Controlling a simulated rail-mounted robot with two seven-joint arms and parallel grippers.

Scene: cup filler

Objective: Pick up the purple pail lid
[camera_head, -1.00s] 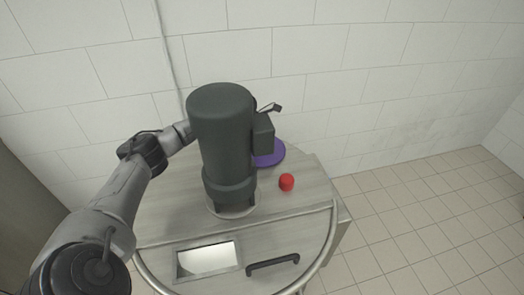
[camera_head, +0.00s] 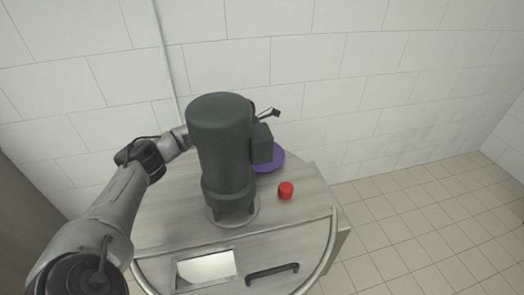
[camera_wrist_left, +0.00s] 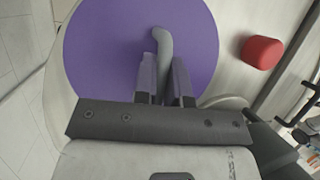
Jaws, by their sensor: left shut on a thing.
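The purple pail lid (camera_head: 269,157) lies at the back of the round metal top, partly hidden by the dark motor. In the left wrist view the purple lid (camera_wrist_left: 105,45) is a flat disc with a grey handle (camera_wrist_left: 163,50) in its middle. My left gripper (camera_wrist_left: 164,62) is shut on that handle, one finger on each side. I cannot tell whether the lid is lifted off the surface. My right gripper is not in view.
The tall dark motor (camera_head: 224,150) stands between the head camera and the lid. A red cap (camera_head: 286,190) sits to its right, and it also shows in the wrist view (camera_wrist_left: 262,53). A black handle (camera_head: 272,273) and a window (camera_head: 206,269) are in front. A tiled wall stands behind.

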